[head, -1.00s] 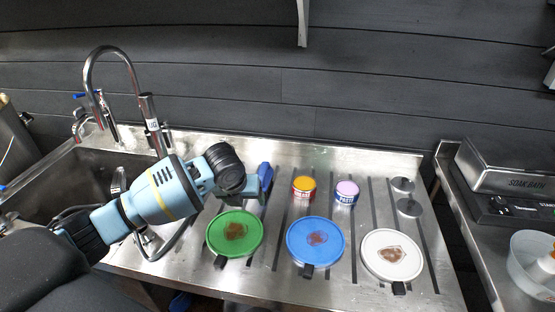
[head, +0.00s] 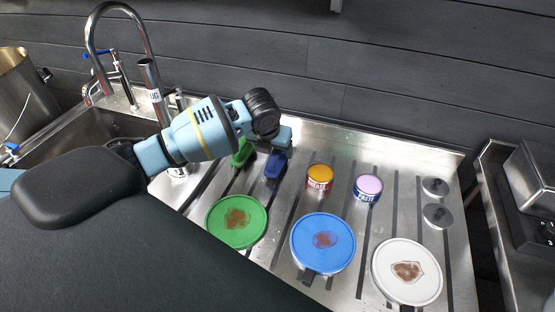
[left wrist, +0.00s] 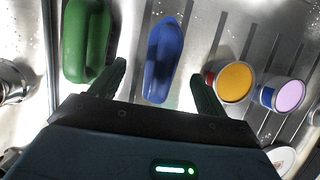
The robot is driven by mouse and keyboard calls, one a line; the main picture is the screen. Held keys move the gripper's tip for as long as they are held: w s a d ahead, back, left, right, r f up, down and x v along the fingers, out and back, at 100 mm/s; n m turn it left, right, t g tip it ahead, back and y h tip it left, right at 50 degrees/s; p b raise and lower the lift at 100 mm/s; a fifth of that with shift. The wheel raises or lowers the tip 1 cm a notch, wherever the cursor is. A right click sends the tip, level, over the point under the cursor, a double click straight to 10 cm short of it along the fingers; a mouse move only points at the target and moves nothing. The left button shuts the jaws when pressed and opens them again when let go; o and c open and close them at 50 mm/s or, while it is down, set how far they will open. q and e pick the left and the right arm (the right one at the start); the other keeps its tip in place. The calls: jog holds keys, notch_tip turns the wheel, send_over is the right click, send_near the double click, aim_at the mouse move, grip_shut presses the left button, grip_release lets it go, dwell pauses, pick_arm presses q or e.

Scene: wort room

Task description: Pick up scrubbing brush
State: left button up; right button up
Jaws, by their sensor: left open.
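A blue brush-like object (head: 275,166) stands on the ribbed steel drainboard, behind the green and blue round pads. A green one (head: 241,153) is to its left, partly hidden by my left arm. In the left wrist view, the blue brush (left wrist: 163,58) lies ahead of and between the open fingers of my left gripper (left wrist: 158,82), and the green brush (left wrist: 86,42) is at left beyond the left finger. In the head view, my left gripper (head: 283,138) is over the brushes. It holds nothing. Any bristles are hidden. My right gripper is not in view.
Stained round pads, green (head: 236,222), blue (head: 323,243) and white (head: 407,272), lie in front. An orange-topped tin (head: 320,178) and a lilac-topped tin (head: 368,188) stand right of the blue brush. The sink and tap (head: 160,92) are at left.

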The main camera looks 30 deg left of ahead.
aim_at(276, 151)
pick_arm(q)
jog(key=shift+w+x, duration=0.15)
jog(key=shift+x, duration=1.2)
jog(key=shift+w+x, duration=0.2)
jog(key=shift+x, duration=1.15)
jog(key=shift+d+r, duration=0.15)
jog(key=c, duration=1.1)
